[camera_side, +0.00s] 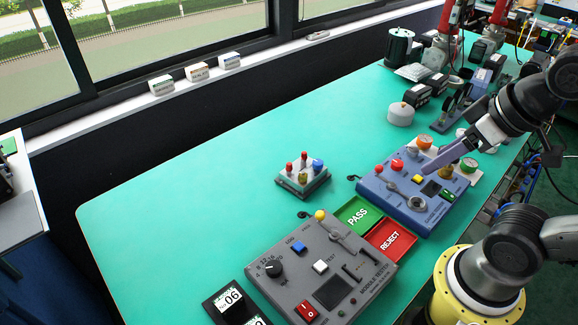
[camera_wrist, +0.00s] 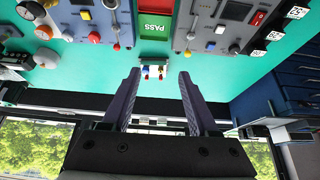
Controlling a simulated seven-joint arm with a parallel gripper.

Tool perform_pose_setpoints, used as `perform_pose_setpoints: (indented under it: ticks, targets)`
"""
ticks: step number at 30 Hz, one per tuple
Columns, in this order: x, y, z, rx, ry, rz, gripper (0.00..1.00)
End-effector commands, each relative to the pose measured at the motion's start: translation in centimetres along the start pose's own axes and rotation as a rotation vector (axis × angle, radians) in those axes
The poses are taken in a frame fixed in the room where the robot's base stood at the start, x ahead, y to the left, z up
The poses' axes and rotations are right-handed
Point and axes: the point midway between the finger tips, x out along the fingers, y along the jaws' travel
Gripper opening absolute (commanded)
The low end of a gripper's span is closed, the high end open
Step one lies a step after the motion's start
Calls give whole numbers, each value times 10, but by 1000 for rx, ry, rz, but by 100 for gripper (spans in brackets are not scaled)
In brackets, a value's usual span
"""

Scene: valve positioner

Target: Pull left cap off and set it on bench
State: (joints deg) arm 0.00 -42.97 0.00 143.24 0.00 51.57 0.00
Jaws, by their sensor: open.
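The blue device box (camera_side: 415,222) stands on the green bench (camera_side: 220,150) at right centre in the side view. I cannot tell for sure which part is the left cap. My gripper (camera_side: 435,167) reaches in from the upper right, its purple fingers over the box's far side and partly hiding it. In the wrist view my gripper (camera_wrist: 159,76) has its fingers wide apart with nothing between them. The box (camera_wrist: 92,14) shows upside down at the upper left there.
A grey control box (camera_side: 325,265) stands nearer, with green PASS (camera_side: 357,213) and red REJECT (camera_side: 391,238) trays between the boxes. A small block with coloured knobs (camera_side: 302,181) stands left of them. A white round part (camera_side: 400,115) lies behind. The bench's left side is clear.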

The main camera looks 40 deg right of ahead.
Motion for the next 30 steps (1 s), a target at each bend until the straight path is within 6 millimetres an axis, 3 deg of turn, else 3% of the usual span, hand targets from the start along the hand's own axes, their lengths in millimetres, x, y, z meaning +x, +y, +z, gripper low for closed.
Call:
perform_pose_setpoints:
  ticks: [5, 8, 11, 15, 20, 26, 30]
  targets:
    - [0, 0, 0, -50, -2, 0, 57]
    - [-1, 0, 2, -180, -11, -1, 57]
    - [-16, 0, -15, -389, 18, 3, 57]
    - [-32, 0, -58, -725, 15, 5, 57]
    - [-34, -2, -120, -1112, -25, -19, 57]
    - [-3, -5, -200, -1545, -89, -96, 57]
    - [38, -8, -245, -1777, -129, -171, 57]
